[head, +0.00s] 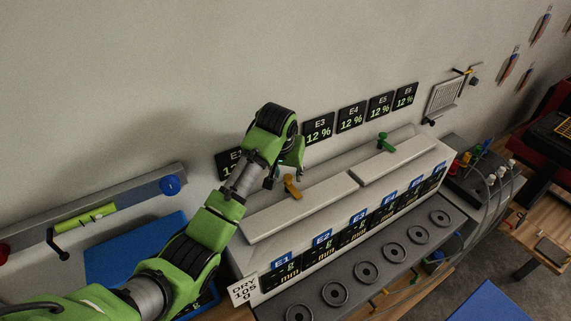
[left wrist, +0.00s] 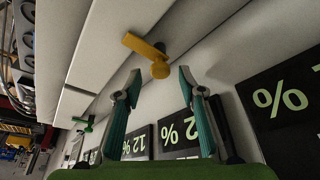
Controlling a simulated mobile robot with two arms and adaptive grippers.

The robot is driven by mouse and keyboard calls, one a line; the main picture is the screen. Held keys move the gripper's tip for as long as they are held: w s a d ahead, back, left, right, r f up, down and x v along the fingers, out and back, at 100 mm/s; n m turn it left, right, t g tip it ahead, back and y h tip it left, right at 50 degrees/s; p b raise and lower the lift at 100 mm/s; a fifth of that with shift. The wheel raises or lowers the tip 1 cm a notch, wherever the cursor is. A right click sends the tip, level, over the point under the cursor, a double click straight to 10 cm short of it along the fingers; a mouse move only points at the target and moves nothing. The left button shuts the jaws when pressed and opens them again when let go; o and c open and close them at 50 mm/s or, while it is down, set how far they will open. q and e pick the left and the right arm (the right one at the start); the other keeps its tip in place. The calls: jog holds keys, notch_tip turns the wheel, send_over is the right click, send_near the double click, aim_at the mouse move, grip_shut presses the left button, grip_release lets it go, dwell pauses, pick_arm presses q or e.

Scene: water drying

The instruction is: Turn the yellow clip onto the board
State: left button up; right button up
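The yellow clip (head: 292,187) is on top of the long grey machine, at the back edge of the left pale board (head: 300,210). In the left wrist view, the clip (left wrist: 146,48) has a round knob and a flat arm that points up-left across the seam beside the board. I cannot tell if the arm presses on the board. My left gripper (left wrist: 160,74) is open and empty, its two green fingers apart and pointing at the knob, with a gap before it. In the head view, the left gripper (head: 289,171) is just above and behind the clip, partly hidden by its own wrist.
A second board (head: 400,160) with a green clip (head: 387,143) lies to the right. Black percent displays (head: 319,128) line the wall close behind the gripper. Several ring-shaped plates (head: 367,272) sit in front. A wall rail (head: 140,197) and blue panel (head: 135,250) are at left.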

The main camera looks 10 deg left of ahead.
pick_arm(q)
jog(key=v, duration=1)
jog(key=shift+s+r, duration=0.2)
jog(key=shift+r, duration=0.1)
